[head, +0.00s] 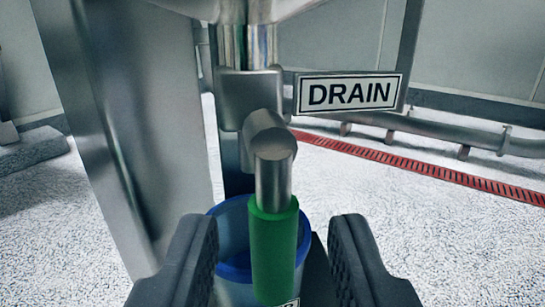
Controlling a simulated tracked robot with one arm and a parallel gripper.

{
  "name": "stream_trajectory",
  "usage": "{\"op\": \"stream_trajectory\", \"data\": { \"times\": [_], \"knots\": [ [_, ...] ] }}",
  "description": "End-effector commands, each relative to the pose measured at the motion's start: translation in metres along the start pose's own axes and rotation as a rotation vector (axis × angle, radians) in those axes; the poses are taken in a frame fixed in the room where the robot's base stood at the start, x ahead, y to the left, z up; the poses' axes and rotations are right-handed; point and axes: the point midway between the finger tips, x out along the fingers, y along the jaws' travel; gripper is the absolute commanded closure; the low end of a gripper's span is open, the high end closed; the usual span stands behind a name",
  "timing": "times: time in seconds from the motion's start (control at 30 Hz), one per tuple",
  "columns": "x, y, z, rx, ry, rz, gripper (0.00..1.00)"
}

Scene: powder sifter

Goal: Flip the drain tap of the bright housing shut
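The drain tap of the bright housing is in the middle of the head view. Its metal body (248,98) hangs under a shiny vertical pipe, beside a sign reading DRAIN (349,94). A lever handle with a green grip (273,250) points down from the tap's round stub. My gripper (272,258) is open, one dark finger on each side of the green grip. Gaps show between both fingers and the grip. The lower end of the grip is near the picture's bottom edge.
A bucket with a blue rim (232,207) stands behind the green grip. A broad metal leg (120,120) rises close on the left. A horizontal pipe (430,127) runs along the wall at right, above a red floor grating (430,168). Speckled floor is clear at right.

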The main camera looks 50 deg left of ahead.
Motion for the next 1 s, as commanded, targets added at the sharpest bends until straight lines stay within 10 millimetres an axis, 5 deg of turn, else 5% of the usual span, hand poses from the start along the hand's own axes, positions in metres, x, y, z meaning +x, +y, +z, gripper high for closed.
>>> {"op": "stream_trajectory", "data": {
  "times": [0.3, 0.7, 0.83, 1.0],
  "knots": [
    [0.028, 0.000, 0.000, -0.001, -0.001, -0.001, 0.66],
    [0.032, 0.000, 0.000, -0.001, -0.003, 0.000, 0.66],
    [0.032, 0.000, 0.000, -0.001, -0.002, 0.001, 0.99],
    [0.032, 0.001, 0.000, 0.000, -0.002, 0.001, 1.00]
  ]
}}
